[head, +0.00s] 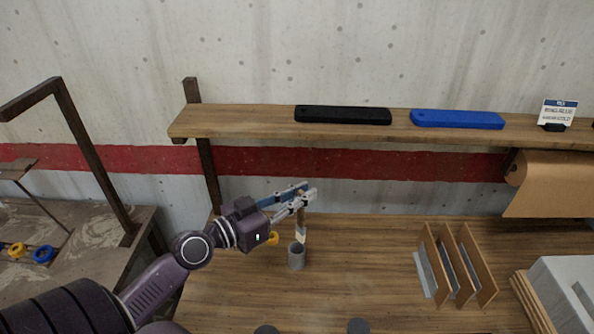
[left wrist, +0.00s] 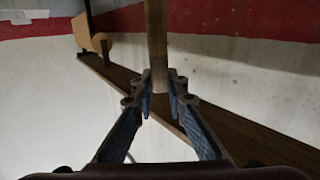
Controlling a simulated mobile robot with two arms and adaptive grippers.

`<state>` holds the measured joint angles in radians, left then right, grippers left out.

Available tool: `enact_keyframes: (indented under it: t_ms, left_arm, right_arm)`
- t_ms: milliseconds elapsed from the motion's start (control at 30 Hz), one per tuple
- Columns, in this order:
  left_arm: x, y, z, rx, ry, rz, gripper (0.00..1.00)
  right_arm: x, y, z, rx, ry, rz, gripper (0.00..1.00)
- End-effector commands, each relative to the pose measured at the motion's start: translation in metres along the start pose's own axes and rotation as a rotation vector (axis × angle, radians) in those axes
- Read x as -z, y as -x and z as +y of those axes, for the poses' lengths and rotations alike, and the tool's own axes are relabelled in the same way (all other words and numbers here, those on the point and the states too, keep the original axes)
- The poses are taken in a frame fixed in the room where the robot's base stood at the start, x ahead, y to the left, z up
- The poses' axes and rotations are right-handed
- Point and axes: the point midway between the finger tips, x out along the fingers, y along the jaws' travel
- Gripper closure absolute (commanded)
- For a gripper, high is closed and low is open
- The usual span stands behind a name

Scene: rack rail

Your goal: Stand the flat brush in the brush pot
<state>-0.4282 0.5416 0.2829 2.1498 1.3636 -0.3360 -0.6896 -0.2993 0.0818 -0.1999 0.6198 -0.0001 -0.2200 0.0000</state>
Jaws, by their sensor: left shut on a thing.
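The flat brush (head: 301,235) hangs upright, bristles down, from my left gripper (head: 307,195). The gripper is shut on its wooden handle; the left wrist view shows the handle (left wrist: 157,45) between the fingertips (left wrist: 159,98). The brush pot (head: 297,259) is a grey cylinder standing on the wooden bench, just below the brush. The pale bristle end overlaps the pot's rim in the head view; I cannot tell whether it is above the mouth or slightly inside. My right gripper is not in view.
A shelf (head: 250,122) above the bench carries a black bar (head: 343,115), a blue bar (head: 457,119) and a small sign (head: 558,113). A wooden divider rack (head: 465,275) stands to the right. A yellow object (head: 272,238) lies beside the gripper. The bench middle (head: 360,260) is clear.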

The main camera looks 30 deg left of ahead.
Motion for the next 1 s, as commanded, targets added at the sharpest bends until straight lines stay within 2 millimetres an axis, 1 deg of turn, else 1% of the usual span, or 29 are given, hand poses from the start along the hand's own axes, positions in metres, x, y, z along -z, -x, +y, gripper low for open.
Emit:
enact_keyframes:
  t_ms: [33,100,267,567,1000]
  left_arm:
    - [0.01,0.0,-0.006,0.026,-0.013,0.014,1.0]
    - [0.014,0.001,-0.012,0.054,-0.027,0.033,1.0]
    - [0.015,0.001,-0.017,0.075,-0.038,0.049,1.0]
    - [-0.002,0.0,-0.018,0.075,-0.037,0.048,1.0]
    - [-0.037,-0.001,-0.019,0.075,-0.037,0.047,1.0]
  right_arm:
    - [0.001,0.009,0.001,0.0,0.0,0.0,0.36]
    - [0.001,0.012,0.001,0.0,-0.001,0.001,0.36]
    - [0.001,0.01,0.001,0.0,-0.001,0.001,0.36]
    - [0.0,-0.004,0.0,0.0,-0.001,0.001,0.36]
    - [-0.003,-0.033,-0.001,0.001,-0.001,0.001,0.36]
